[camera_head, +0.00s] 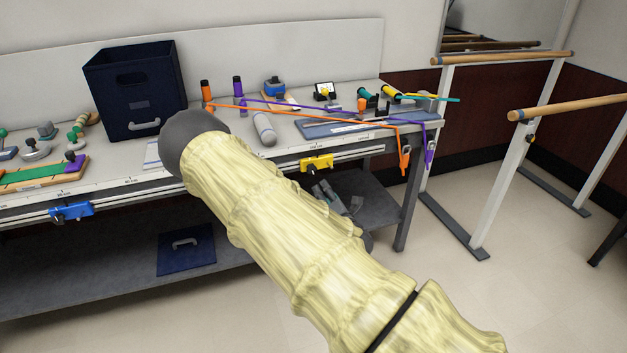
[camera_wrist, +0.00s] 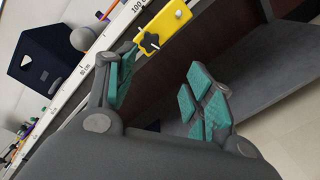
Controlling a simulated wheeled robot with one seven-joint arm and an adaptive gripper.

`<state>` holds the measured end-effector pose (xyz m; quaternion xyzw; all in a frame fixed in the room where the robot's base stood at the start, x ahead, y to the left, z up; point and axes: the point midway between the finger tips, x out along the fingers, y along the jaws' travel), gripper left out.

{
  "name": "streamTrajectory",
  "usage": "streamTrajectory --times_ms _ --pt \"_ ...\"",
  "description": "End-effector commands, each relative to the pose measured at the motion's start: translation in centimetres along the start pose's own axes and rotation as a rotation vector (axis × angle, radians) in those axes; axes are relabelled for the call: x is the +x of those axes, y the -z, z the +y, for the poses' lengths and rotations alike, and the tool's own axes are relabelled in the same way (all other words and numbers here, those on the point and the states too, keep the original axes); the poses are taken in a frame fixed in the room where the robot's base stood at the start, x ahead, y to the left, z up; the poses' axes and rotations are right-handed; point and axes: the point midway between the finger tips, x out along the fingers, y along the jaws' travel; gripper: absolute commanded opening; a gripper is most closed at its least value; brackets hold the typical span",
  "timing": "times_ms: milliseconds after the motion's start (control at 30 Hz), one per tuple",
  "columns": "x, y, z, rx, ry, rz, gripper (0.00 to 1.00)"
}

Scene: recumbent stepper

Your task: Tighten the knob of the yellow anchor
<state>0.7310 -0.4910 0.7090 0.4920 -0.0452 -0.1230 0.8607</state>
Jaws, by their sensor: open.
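The yellow anchor (camera_head: 317,163) sits on the rail along the front edge of the workbench, right of centre in the head view. In the wrist view the yellow anchor (camera_wrist: 168,24) is at the top, with its dark lobed knob (camera_wrist: 149,43) facing out. My gripper (camera_wrist: 165,90) is open, its teal-padded fingers apart with nothing between them. The knob lies beyond the fingertips, nearer the left finger, and looks apart from it. In the head view my gripper (camera_head: 340,200) shows partly below the anchor, behind my pale-covered arm.
A blue anchor (camera_head: 72,212) is on the same rail at left. A dark bin (camera_head: 137,88) and several small items stand on the bench (camera_head: 290,140). Orange and purple straps hang at its right end. A lower shelf (camera_head: 380,205) lies beneath. Parallel bars (camera_head: 502,58) stand at right.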

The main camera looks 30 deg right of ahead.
Motion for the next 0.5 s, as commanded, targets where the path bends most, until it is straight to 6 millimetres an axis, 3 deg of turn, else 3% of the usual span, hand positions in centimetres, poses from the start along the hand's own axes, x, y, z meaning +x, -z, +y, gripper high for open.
streamTrajectory --times_ms 100,267,500 --pt "0.9 -0.3 1.2 -0.055 -0.047 -0.002 0.53" --pt "2.0 -0.5 1.5 -0.064 -0.054 -0.004 0.53" --pt "5.5 -0.5 1.6 -0.06 -0.053 -0.005 0.53"
